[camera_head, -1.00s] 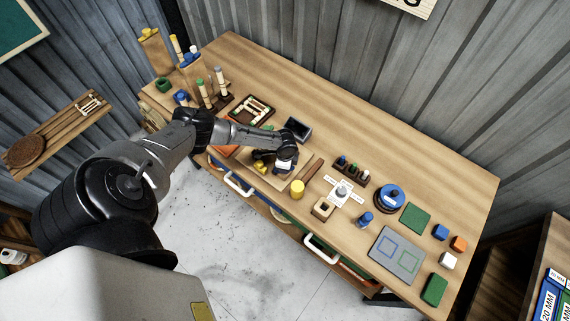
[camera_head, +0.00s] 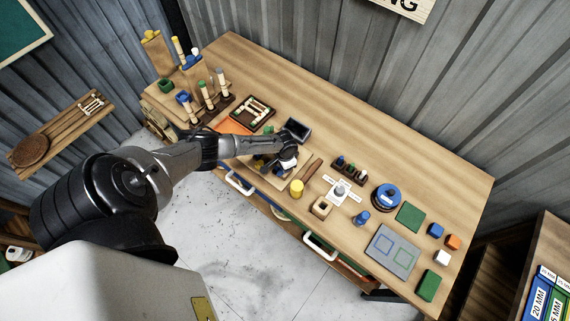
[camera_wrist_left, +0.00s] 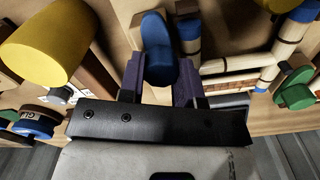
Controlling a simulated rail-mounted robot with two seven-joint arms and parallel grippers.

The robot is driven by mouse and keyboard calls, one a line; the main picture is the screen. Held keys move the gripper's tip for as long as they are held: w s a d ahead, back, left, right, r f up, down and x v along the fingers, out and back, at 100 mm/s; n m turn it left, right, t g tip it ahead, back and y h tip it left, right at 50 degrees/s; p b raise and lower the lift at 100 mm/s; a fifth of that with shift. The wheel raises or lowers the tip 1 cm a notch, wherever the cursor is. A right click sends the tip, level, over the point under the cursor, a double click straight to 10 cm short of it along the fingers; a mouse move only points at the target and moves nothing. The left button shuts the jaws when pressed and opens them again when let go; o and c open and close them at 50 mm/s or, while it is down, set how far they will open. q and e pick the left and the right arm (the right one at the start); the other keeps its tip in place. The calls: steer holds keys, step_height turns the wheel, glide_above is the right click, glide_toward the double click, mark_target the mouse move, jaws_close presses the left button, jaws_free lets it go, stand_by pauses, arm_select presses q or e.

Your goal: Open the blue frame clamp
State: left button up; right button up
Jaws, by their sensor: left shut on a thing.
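The blue frame clamp (camera_wrist_left: 158,48) shows in the left wrist view as a rounded blue piece at the centre, beside a pale rattan frame (camera_wrist_left: 238,65) with blue bands. My left gripper (camera_wrist_left: 159,78) has its purple fingers on either side of the blue piece and is shut on it. In the head view my left gripper (camera_head: 285,160) is low over the wooden fixture near the table's front edge, and the arm hides much of the fixture and the clamp. My right gripper is not in view.
A yellow cylinder (camera_head: 297,187) stands just right of the gripper; it is also large at left in the wrist view (camera_wrist_left: 45,45). A dark open box (camera_head: 296,130) is behind the gripper. A square wooden block (camera_head: 321,207) is further right. The table's back is clear.

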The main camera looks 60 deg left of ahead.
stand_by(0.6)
arm_select(q)
steer(key=o, duration=0.9)
steer(key=shift+r, duration=0.1)
steer(key=shift+r, duration=6.85)
